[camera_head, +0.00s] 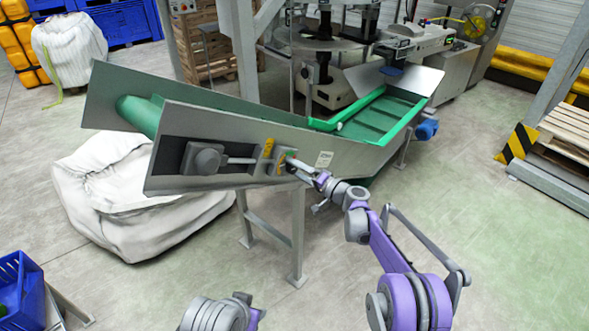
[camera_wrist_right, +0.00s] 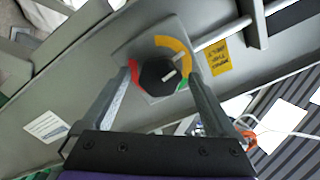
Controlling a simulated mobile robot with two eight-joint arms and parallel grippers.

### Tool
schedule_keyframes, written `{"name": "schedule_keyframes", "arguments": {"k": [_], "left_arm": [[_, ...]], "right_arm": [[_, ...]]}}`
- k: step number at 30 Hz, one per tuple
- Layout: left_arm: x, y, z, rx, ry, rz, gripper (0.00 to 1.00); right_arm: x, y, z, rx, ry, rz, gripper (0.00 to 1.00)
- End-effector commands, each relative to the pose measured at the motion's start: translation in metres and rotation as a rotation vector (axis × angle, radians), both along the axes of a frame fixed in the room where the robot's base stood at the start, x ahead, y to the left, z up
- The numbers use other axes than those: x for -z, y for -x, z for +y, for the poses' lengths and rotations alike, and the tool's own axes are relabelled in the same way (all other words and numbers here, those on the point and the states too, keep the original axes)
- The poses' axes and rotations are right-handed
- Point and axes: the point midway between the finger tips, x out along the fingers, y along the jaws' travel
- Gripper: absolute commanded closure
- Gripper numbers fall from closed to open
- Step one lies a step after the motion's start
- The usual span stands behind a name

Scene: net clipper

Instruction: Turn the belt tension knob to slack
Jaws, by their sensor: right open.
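The belt tension knob (camera_wrist_right: 158,75) is a dark round knob with a white pointer line, on a square grey plate. A red, yellow and green arc surrounds it. In the head view my right gripper (camera_head: 293,164) is at the conveyor's side panel (camera_head: 225,128) and mostly hides the knob. My left gripper is not in view.
A yellow label (camera_wrist_right: 216,57) sits beside the dial. The tensioner block (camera_head: 205,158) and its rod are to the left. The conveyor's leg (camera_head: 297,235) stands below. A white sack (camera_head: 125,200) lies at left and a blue crate (camera_head: 18,290) at lower left.

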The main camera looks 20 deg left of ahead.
Motion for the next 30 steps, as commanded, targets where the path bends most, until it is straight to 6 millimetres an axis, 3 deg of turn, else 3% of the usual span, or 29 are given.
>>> {"name": "schedule_keyframes", "arguments": {"k": [9,15,30], "left_arm": [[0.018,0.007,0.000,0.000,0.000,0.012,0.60],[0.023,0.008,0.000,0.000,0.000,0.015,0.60],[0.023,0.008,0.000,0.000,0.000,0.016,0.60]], "right_arm": [[0.003,0.027,-0.059,0.004,0.000,0.001,0.07],[0.002,0.038,-0.083,0.003,0.001,0.001,0.07],[0.001,0.042,-0.089,0.001,0.001,0.000,0.07]]}}
